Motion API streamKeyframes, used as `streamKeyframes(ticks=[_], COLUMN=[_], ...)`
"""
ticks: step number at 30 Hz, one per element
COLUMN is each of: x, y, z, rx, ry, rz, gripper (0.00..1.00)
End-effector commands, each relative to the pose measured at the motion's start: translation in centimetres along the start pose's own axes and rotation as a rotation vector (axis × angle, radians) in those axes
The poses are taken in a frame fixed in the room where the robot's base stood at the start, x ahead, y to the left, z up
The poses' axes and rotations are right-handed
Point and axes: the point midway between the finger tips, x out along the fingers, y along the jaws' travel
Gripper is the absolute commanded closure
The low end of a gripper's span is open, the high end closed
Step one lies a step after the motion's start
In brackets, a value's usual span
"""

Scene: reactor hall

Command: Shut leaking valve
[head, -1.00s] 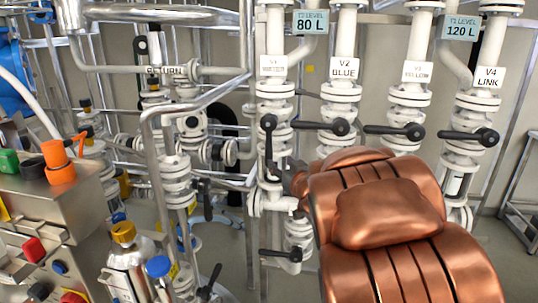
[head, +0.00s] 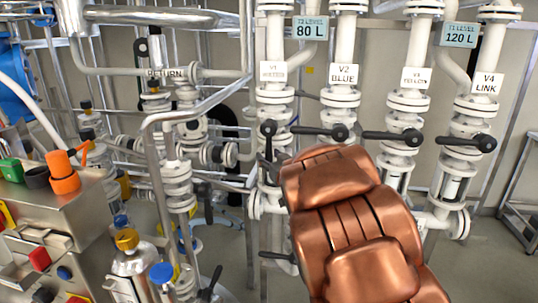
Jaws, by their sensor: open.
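Four labelled valves stand in a row on white pipes. V1 (head: 268,130) has its black lever pointing down along the pipe. V2 BLUE (head: 340,132), V3 (head: 412,137) and V4 LINK (head: 485,142) have their levers sideways, pointing left. A lower valve lever (head: 277,256) lies sideways at left of my copper arm, partly covered by it. No dripping or spray can be made out, so I cannot tell which valve leaks. My copper arm fills the lower middle and hides pipework below V1 and V2.
Level signs read 80 L (head: 310,27) and 120 L (head: 460,33). A RETURN pipe line (head: 165,72) and railing stand at left. A metal control box (head: 75,215) with coloured buttons and capped bottles (head: 130,262) fill the lower left. Floor shows at lower right.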

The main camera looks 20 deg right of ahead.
Motion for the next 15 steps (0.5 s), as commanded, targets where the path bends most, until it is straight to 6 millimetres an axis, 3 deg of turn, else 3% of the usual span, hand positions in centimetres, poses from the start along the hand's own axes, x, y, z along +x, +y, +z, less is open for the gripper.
streamKeyframes(ticks=[14, 15], x=[0.74, 0.74], y=[0.01, 0.01], z=[0.14, 0.14], rx=[0.001, 0.001], ry=[-0.002, -0.002], rz=[0.001, 0.001], gripper=[0.52, 0.56])
